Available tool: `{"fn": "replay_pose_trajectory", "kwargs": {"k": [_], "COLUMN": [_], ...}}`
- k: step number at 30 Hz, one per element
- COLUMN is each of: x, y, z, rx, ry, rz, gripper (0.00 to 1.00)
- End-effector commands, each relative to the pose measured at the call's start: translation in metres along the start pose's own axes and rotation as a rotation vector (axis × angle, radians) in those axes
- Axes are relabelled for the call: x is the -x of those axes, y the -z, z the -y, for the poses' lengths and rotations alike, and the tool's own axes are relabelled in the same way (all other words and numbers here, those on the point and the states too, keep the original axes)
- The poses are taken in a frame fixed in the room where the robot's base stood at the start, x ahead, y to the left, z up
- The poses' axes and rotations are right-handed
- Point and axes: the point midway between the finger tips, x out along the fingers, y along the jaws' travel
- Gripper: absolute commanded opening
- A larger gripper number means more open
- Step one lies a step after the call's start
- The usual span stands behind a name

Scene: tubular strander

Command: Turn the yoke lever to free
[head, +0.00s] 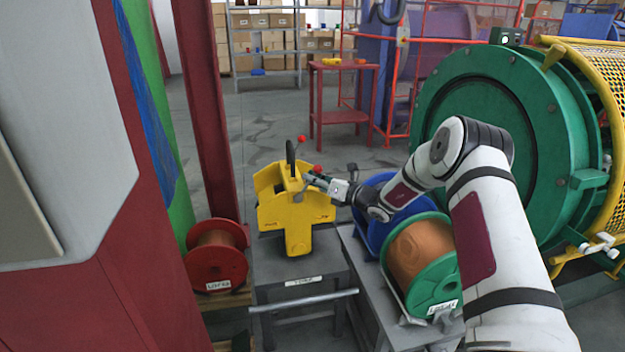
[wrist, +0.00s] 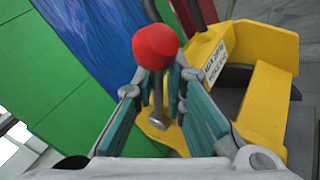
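The yellow yoke (head: 297,212) stands on a grey stand in the head view, and part of it shows in the wrist view (wrist: 262,105) with a white label. A lever with a red ball knob (wrist: 155,47) and a grey metal shaft (wrist: 158,110) rises from it. My gripper (head: 322,181) is at the yoke's upper right side. In the wrist view my gripper (wrist: 159,92) is open, its two teal pads on either side of the lever shaft with gaps visible. Another red knob (head: 301,139) stands higher on the yoke, near a black upright handle (head: 291,157).
A red spool (head: 217,256) sits left of the stand (head: 309,281). A green-flanged copper spool (head: 421,254) and a blue spool (head: 372,222) are at the right, under my arm. The large green drum (head: 490,115) stands behind. Red columns (head: 207,100) rise at the left.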

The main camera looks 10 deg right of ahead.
Motion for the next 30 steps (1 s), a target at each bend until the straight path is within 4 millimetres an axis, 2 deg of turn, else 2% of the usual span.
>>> {"fn": "replay_pose_trajectory", "kwargs": {"k": [14, 22, 30], "x": [-0.002, -0.009, -0.022], "y": [-0.006, -0.01, -0.004], "z": [-0.006, -0.018, -0.032], "rx": [0.08, 0.247, 0.447], "ry": [0.025, 0.089, 0.167], "rz": [-0.051, -0.169, -0.311], "gripper": [0.0, 0.0, 0.0]}}
